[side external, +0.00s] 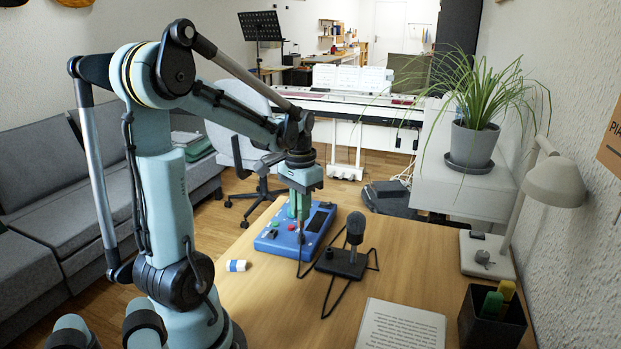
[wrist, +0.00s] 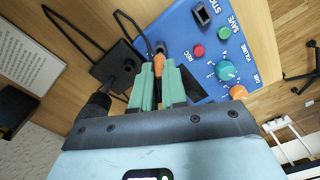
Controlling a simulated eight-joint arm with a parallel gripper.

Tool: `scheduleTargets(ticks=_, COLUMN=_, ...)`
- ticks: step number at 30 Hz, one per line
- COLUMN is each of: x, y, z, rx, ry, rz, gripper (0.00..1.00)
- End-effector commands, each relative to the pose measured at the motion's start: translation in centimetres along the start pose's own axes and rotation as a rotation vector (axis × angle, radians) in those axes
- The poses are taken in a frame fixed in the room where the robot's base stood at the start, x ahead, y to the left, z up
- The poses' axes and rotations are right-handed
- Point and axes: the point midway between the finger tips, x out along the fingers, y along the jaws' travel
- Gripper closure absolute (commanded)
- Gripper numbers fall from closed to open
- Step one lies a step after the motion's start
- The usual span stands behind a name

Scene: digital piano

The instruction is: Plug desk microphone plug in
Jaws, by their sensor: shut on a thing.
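The desk microphone (side external: 355,232) stands on its black base (side external: 342,264) on the table, right of the blue device (side external: 283,240). The blue device has buttons and knobs and also shows in the wrist view (wrist: 213,50). My gripper (side external: 299,212) points down over the device. In the wrist view its green fingers (wrist: 156,82) are shut on the orange-brown plug (wrist: 160,58), whose black cable loops away towards the microphone base (wrist: 116,64). The fingers hide much of the plug. I cannot tell whether its tip touches the device or sits in a socket.
A white and blue block (side external: 236,265) lies on the table left of the microphone. A printed sheet (side external: 402,325), a pen cup (side external: 493,318) and a desk lamp (side external: 553,180) occupy the right side. The black cable lies looped around the microphone base. The table's front left is clear.

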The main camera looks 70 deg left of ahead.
Motion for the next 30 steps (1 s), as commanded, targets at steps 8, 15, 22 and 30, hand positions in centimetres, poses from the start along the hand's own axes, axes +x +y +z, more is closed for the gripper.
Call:
scheduleTargets(ticks=8, x=0.5, y=0.0, z=0.0, rx=0.0, ry=0.0, rz=0.0, gripper=1.0)
scheduleTargets(ticks=15, x=1.0, y=0.0, z=0.0, rx=0.0, ry=0.0, rz=0.0, gripper=1.0)
scheduleTargets(ticks=22, x=1.4, y=0.0, z=0.0, rx=0.0, ry=0.0, rz=0.0, gripper=1.0)
scheduleTargets(ticks=30, x=1.9, y=0.0, z=0.0, rx=0.0, ry=0.0, rz=0.0, gripper=1.0)
